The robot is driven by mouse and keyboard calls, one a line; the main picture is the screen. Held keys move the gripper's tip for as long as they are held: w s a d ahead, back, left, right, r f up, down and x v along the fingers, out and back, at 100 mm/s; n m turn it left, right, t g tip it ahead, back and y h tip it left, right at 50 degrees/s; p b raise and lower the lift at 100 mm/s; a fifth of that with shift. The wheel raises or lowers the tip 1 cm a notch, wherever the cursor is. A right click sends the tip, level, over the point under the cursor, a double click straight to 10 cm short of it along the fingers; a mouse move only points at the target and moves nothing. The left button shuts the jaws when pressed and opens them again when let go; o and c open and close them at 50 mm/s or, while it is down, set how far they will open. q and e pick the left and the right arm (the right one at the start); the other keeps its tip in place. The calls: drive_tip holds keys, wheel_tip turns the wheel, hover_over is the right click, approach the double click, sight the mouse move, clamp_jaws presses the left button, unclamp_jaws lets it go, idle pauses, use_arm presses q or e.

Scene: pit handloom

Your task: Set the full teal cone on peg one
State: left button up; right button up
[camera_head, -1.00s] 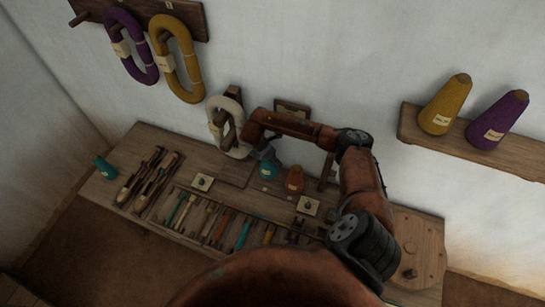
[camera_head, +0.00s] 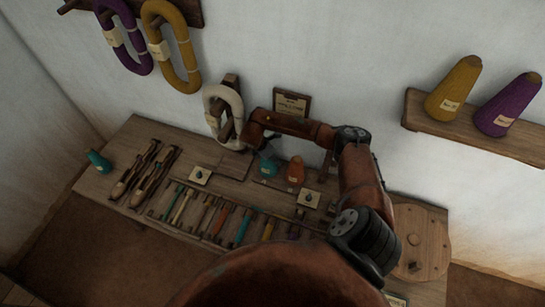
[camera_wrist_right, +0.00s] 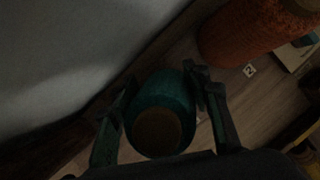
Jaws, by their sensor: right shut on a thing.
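A teal cone (camera_head: 268,167) is between the fingers of my right gripper (camera_head: 267,150), at the back of the wooden bench, left of an orange cone (camera_head: 296,170). In the right wrist view the teal cone (camera_wrist_right: 160,95) has a finger on each side and a dark brown round end facing the camera. My right gripper (camera_wrist_right: 160,92) is shut on it. Peg one is not visible; I cannot tell whether the cone rests on it. Another teal cone (camera_head: 97,161) lies tilted at the bench's left end. My left gripper is not in view.
The orange cone (camera_wrist_right: 255,35) stands close by, next to a small "2" label (camera_wrist_right: 249,70). A white skein (camera_head: 222,115) hangs behind; a shelf (camera_head: 475,132) holds yellow and purple cones.

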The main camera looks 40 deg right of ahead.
drive_tip(key=o, duration=1.4)
drive_tip(key=o, duration=0.3)
drive_tip(key=shift+r, duration=0.1)
wheel_tip(320, 180, up, 8)
drive_tip(key=p, duration=0.5)
